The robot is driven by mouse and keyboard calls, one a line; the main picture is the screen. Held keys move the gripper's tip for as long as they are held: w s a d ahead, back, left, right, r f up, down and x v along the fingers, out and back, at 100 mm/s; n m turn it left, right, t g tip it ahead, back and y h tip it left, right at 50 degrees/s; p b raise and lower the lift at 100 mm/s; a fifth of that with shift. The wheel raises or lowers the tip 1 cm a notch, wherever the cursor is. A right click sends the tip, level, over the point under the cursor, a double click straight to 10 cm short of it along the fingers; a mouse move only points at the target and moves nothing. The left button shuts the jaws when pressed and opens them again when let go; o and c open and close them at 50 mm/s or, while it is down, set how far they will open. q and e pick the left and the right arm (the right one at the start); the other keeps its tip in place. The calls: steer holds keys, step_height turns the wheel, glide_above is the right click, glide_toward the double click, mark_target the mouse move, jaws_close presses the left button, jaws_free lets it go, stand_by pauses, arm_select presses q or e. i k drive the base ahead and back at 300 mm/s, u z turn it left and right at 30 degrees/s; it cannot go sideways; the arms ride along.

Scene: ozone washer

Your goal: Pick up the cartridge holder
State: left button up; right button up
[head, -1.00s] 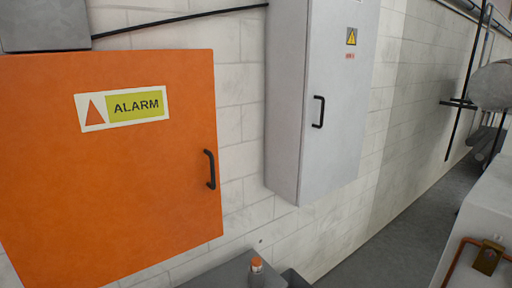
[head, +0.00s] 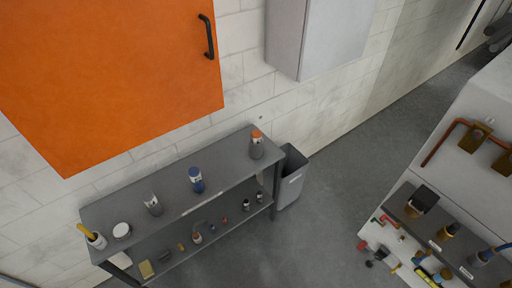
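I cannot tell for sure which item is the cartridge holder. A dark block on a brass-coloured base (head: 423,199) sits on a grey ledge (head: 463,252) at the lower right. Beside it on the ledge are a brass-coloured fitting with a dark top (head: 447,232) and a part with a blue handle (head: 489,254). All of these are small in the head view. Neither of my grippers is in view.
A grey two-level shelf (head: 225,166) with cans and bottles stands by the wall, a grey bin (head: 290,178) beside it. A white machine (head: 480,105) with copper pipe is at right. Small tools lie on a white surface (head: 385,236). Grey floor (head: 335,205) between is clear.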

mark_target(256, 150)
steer(key=u, duration=0.05)
steer(key=k, duration=0.55)
steer(key=u, duration=0.5)
steer(key=i, duration=1.5)
steer(key=z, duration=0.1)
